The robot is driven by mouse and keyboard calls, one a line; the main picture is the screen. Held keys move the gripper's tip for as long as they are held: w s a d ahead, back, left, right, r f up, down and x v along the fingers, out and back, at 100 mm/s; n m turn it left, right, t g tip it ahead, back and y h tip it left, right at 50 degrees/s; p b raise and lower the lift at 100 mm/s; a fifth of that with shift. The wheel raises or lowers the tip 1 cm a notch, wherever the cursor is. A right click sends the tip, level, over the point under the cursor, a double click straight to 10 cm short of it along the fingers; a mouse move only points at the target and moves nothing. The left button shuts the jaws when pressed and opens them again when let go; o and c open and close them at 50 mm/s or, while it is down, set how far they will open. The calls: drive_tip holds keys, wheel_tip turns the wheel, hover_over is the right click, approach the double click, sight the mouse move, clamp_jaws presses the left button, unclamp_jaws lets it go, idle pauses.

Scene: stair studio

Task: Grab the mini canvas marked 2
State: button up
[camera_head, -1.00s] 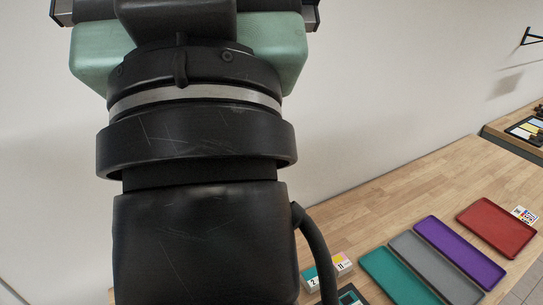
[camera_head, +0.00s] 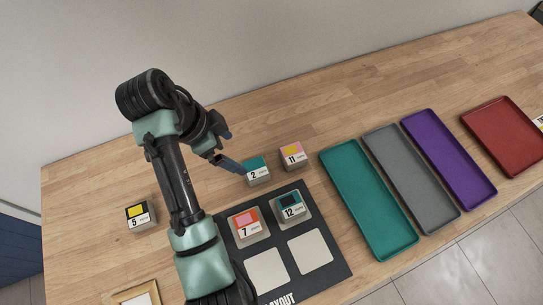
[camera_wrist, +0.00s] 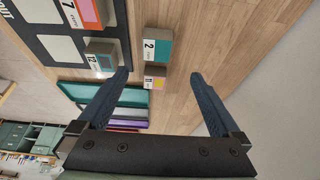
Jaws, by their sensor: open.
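The mini canvas marked 2 (camera_head: 257,171) is a small block with a teal top and a white label. It stands on the wooden table behind the dark layout board. It also shows in the wrist view (camera_wrist: 157,47), beyond the fingertips and roughly between them. My gripper (camera_head: 236,150) is open and empty, just to the left of and above the canvas in the head view. In the wrist view my gripper (camera_wrist: 160,76) has its two blue fingers wide apart. Neither finger visibly touches the canvas.
The canvas marked 11 (camera_head: 291,155) stands close to the right of canvas 2. Canvases 7 (camera_head: 248,224) and 12 (camera_head: 290,205) sit on the layout board (camera_head: 330,253). Canvas 5 (camera_head: 140,215) is at left. Teal (camera_head: 366,199), grey (camera_head: 410,178), purple (camera_head: 449,159) and red trays (camera_head: 505,136) are at right.

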drive_tip(key=f, duration=0.1)
drive_tip(key=b, duration=0.3)
hover_over(256, 168)
drive_tip(key=a, duration=0.3)
drive_tip(key=f, duration=0.5)
drive_tip(key=shift+s+d+f, duration=0.25)
drive_tip(key=shift+s+f, duration=0.05)
drive_tip(key=shift+p+x, duration=0.5)
drive_tip(key=shift+x, duration=2.4)
drive_tip(key=shift+s+d+r, duration=0.1)
drive_tip(key=shift+d, duration=0.05)
drive_tip(key=c, duration=1.4)
drive_tip(key=shift+o, duration=0.2)
drive_tip(key=shift+r, duration=0.1)
